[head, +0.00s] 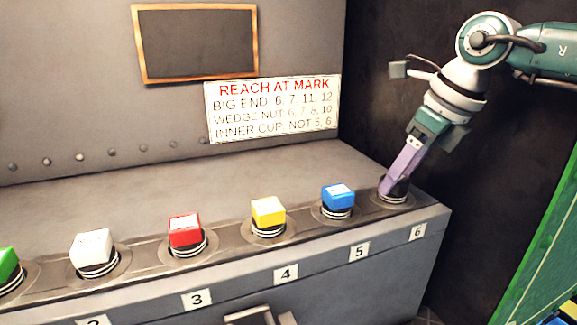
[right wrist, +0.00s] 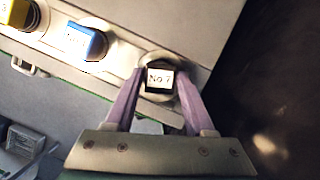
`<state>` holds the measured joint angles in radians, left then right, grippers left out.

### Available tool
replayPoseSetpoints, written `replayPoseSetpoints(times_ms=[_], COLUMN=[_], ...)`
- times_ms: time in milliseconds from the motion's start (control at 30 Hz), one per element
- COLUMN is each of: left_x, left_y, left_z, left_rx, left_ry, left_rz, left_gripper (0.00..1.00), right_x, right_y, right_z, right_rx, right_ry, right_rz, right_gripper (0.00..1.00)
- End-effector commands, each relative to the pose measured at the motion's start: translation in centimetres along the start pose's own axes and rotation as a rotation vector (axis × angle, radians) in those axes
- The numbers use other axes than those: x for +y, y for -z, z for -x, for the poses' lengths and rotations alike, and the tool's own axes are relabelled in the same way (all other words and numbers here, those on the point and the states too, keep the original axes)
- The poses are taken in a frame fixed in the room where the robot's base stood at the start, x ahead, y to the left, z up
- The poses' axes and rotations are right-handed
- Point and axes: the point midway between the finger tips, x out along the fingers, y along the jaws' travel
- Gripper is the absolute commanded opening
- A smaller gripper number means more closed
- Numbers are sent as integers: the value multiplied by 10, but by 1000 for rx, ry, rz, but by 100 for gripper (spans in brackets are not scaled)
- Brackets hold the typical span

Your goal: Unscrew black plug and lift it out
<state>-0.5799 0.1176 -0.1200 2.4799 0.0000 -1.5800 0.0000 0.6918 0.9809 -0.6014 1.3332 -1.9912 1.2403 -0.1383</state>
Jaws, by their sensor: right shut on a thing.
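The black plug (right wrist: 159,80) sits in the socket at the right end of the row, above the label 6, and bears a white tag on top. It also shows in the head view (head: 398,190), mostly hidden by my gripper. My right gripper (head: 391,190) reaches down from the upper right with its purple fingers on either side of the plug. In the right wrist view the fingers (right wrist: 160,88) are shut on it. My left gripper is not in view.
Blue (head: 337,196), yellow (head: 268,211), red (head: 185,230), white (head: 93,246) and green (head: 8,266) plugs stand in a row to the left. A sign (head: 273,108) and a framed board (head: 195,43) hang behind. A dark wall (head: 365,100) rises right of the ledge.

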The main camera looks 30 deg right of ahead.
Motion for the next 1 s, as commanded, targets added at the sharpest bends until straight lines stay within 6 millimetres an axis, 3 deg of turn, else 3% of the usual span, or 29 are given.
replayPoseSetpoints(times_ms=[600, 1000], left_x=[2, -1], left_y=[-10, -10], left_z=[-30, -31], left_rx=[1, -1], left_ry=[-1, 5], left_rz=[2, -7], left_gripper=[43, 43], right_x=[-2, -2], right_y=[0, -1], right_z=[-2, 0], right_rx=[-1, -1], right_ry=[-118, -134], right_rz=[284, 324], right_gripper=[0, 0])
